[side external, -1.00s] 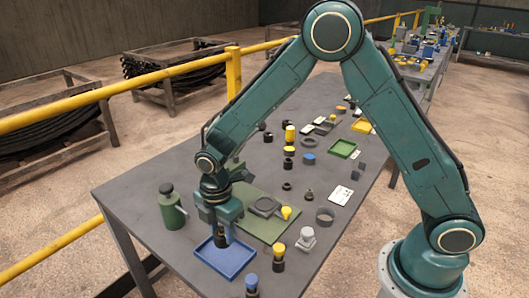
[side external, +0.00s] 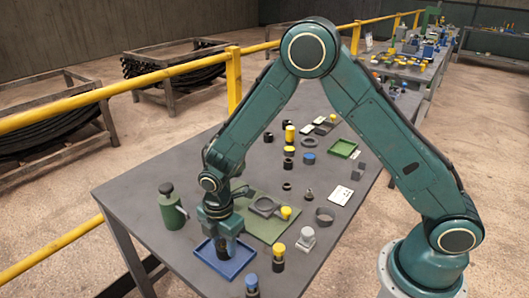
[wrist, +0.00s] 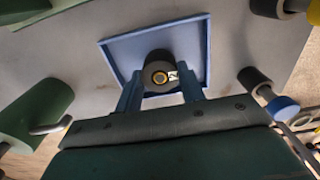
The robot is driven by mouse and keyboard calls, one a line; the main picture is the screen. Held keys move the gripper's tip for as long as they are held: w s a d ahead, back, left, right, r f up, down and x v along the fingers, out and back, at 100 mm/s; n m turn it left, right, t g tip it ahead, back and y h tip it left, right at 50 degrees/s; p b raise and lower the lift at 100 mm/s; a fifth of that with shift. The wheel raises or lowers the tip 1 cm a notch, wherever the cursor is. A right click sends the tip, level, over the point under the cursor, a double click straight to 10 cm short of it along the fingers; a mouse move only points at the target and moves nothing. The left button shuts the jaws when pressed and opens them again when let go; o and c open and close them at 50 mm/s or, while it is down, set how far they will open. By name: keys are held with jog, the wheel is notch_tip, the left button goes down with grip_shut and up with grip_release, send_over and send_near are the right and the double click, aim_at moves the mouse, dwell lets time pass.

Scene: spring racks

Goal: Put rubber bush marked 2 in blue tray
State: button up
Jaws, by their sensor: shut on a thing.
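The rubber bush (wrist: 159,66) is a black cylinder with a brass-coloured centre and a white label that looks like a 2. It is between the two blue fingers of my gripper (wrist: 160,92), which is shut on it. The blue tray (wrist: 202,45) lies under the bush in the wrist view. In the side view the blue tray (side external: 240,268) is on the near part of the table, and my gripper (side external: 223,250) points down inside its outline. The bush is low over or on the tray floor; I cannot tell if it touches.
A green oil can (side external: 171,212) stands left of the tray. Black bushes with a yellow top (side external: 279,257) and a blue top (side external: 251,284) stand to its right. A green tray (side external: 343,148) is farther back.

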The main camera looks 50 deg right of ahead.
jog(key=shift+f, duration=0.15)
jog(key=o, duration=1)
notch_tip(320, 180, up, 12)
jog(key=shift+r, duration=0.2)
dwell(0.5)
